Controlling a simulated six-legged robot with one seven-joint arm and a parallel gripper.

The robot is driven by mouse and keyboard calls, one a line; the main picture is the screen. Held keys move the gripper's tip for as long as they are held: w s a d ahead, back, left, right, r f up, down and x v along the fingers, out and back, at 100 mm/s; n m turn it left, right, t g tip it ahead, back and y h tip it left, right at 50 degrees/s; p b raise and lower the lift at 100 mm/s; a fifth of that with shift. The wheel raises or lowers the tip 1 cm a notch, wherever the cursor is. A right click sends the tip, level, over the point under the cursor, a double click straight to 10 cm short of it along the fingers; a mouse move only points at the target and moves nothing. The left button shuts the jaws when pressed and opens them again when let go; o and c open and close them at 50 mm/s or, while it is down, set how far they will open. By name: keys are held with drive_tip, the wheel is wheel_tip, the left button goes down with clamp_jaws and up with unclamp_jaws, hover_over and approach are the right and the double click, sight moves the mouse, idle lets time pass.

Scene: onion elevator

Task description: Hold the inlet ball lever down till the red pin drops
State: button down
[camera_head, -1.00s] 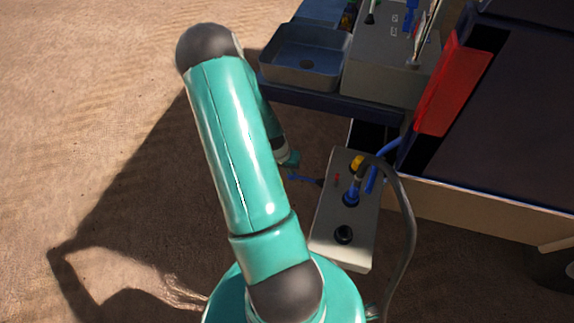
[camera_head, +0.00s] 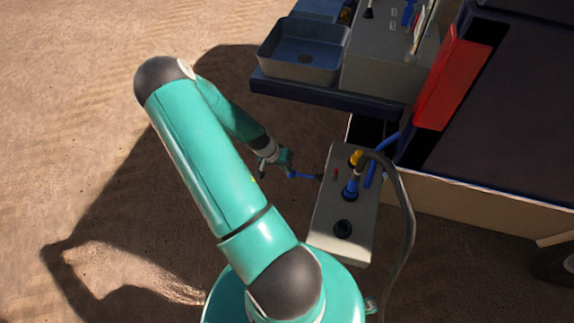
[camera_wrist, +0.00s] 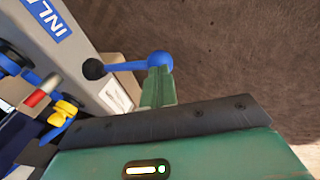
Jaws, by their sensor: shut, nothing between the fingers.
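The inlet lever is a blue arm with a blue ball (camera_wrist: 159,64) at its end, and it also shows in the head view (camera_head: 301,175). It sticks out from a black pivot (camera_wrist: 94,68) on the side of the pale inlet box (camera_head: 338,218). The red pin (camera_wrist: 37,98) stands out of the box and also shows in the head view (camera_head: 336,172). My gripper (camera_wrist: 158,86) is shut and empty, its green fingertips right at the ball and overlapping it in the wrist view. I cannot tell whether they press on it.
A blue and yellow hose fitting (camera_head: 353,184) and a dark hose (camera_head: 401,200) sit on and beside the box. A grey sink (camera_head: 304,50) and a red panel (camera_head: 452,80) stand behind. Sandy ground to the left is clear.

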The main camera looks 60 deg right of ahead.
drive_tip(key=shift+s+f+g+h, duration=0.15)
drive_tip(key=shift+f+g, duration=0.6)
drive_tip(key=shift+f, duration=0.5)
drive_tip(key=shift+w+f+g+h, duration=0.15)
drive_tip(key=shift+f+g, duration=0.6)
drive_tip(key=shift+f, duration=0.45)
drive_tip(key=shift+s+f, duration=0.15)
drive_tip(key=shift+s, duration=0.1)
drive_tip(key=shift+w, duration=0.1)
